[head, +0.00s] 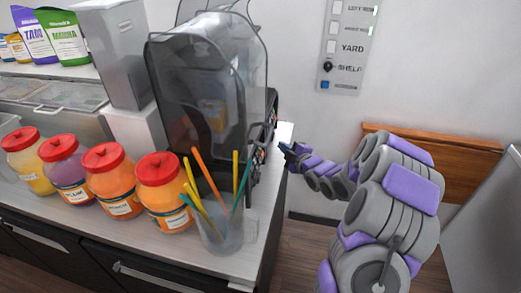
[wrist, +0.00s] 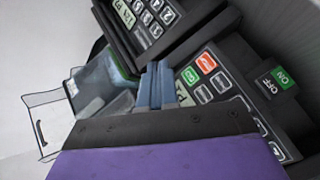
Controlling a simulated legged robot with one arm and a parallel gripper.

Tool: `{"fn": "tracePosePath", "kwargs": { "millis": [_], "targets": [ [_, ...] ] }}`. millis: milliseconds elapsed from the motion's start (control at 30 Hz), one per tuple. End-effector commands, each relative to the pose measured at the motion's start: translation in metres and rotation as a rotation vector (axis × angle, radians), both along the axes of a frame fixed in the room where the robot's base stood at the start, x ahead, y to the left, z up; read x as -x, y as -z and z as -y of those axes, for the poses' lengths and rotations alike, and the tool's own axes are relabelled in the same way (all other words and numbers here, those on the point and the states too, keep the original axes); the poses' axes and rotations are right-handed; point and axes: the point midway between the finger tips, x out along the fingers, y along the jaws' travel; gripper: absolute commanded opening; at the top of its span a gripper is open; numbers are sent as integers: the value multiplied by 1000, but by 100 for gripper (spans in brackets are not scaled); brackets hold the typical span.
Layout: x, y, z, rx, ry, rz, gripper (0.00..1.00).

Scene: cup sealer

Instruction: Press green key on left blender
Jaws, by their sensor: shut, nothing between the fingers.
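Two blenders with smoky clear covers stand one behind the other at the counter's right end; the nearer cover (head: 180,100) hides much of the farther one (head: 255,60). In the wrist view, one dark control panel (wrist: 245,85) fills the right, with a red key (wrist: 206,62) and a green key (wrist: 190,76) side by side. A second panel (wrist: 140,22) with grey keys is at the top, partly cut off. I cannot tell which is the left blender's. My gripper (head: 288,152) is shut and empty beside the panels; its blue-grey fingertips (wrist: 157,84) appear close to the green key. Contact cannot be told.
A clear cup (head: 220,232) with colored straws stands at the counter's front corner. Several red-lidded jars (head: 165,195) line the counter to the left. An ON/OFF switch (wrist: 277,82) sits on the right panel. A wooden table (head: 430,165) is behind my arm.

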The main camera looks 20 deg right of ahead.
Motion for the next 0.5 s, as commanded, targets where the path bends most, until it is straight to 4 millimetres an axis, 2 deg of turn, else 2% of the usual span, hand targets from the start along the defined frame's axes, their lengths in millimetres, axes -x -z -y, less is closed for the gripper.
{"fn": "tracePosePath", "kwargs": {
  "millis": [233,500],
  "targets": [
    [-17,12,-26,1,-3,1,0],
    [-25,15,-37,0,0,1,0]
  ]
}}
